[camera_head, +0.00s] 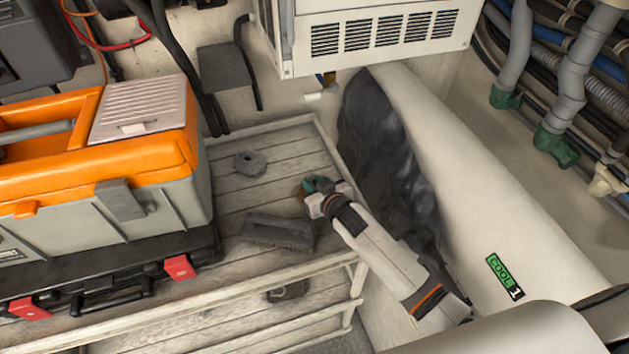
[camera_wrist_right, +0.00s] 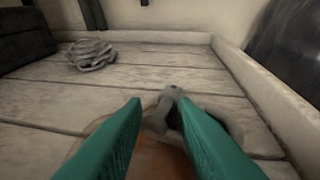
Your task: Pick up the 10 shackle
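A grey metal shackle (camera_wrist_right: 163,112) lies on the wooden shelf in the right wrist view. Its near end shows between my two green fingertips, and a curved part passes behind the finger on the right. Any size marking on it cannot be read. My right gripper (camera_wrist_right: 165,120) is open, its fingers apart and low over the boards, one to each side of the shackle's near end. In the head view my right gripper (camera_head: 310,188) reaches the right part of the shelf and hides most of the shackle. A blurred orange-brown patch shows low between the fingers. My left gripper is not in view.
A grey rope coil (camera_head: 250,163) lies farther back on the shelf (camera_head: 225,190). A dark brush-like block (camera_head: 279,232) lies near its front. An orange and grey toolbox (camera_head: 95,170) fills the left. A raised rim edges the shelf; a large white cylinder (camera_head: 480,180) stands right.

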